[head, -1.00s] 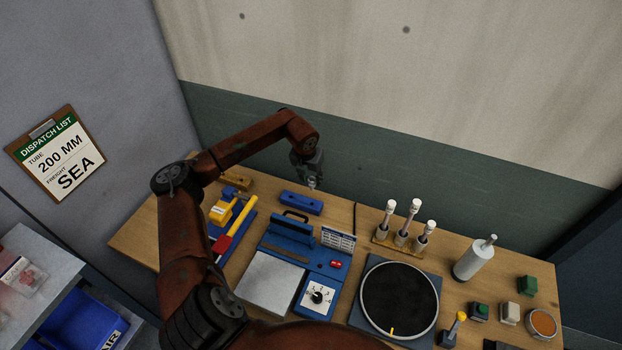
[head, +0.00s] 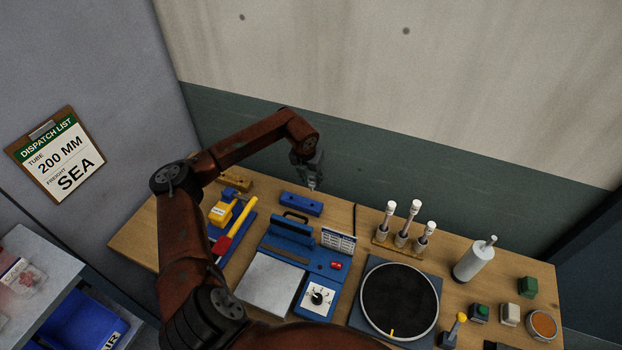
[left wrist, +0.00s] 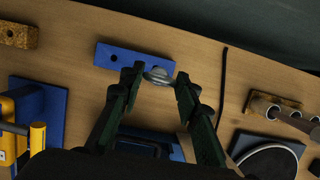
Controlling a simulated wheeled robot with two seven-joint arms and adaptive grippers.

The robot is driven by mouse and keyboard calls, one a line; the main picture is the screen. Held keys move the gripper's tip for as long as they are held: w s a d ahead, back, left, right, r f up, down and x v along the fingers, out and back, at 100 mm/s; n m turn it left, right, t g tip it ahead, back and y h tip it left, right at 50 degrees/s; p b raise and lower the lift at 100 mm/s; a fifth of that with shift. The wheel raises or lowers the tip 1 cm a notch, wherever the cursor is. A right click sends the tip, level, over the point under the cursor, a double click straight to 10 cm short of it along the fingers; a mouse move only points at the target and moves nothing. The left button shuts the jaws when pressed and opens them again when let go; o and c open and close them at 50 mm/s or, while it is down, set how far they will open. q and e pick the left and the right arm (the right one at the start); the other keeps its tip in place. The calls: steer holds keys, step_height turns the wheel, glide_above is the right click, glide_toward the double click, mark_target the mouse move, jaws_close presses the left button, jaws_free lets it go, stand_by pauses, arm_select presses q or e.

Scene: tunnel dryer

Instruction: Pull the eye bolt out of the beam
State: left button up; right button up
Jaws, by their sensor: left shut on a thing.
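A blue beam (head: 300,204) lies on the wooden bench near the wall; it also shows in the left wrist view (left wrist: 120,57), with a hole visible towards its left end. My left gripper (head: 312,184) is above and behind the beam's right end, pointing down. In the left wrist view its fingertips (left wrist: 156,78) are shut on a silvery ring, the eye bolt (left wrist: 158,75), which overlaps the beam's right part. The shank is hidden, so I cannot tell whether it is still in the beam. My right gripper is not in view.
A blue device (head: 291,230) with a handle and dial stands in front of the beam. A yellow tool on a blue base (head: 233,240) and a yellowish block (head: 236,182) are left. A rack (head: 397,243) of white-capped tubes and a black turntable (head: 399,300) are right.

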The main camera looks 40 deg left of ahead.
arm_select(q)
steer(key=shift+r, duration=0.1)
steer(key=shift+r+p, duration=0.7)
steer(key=shift+r, duration=0.75)
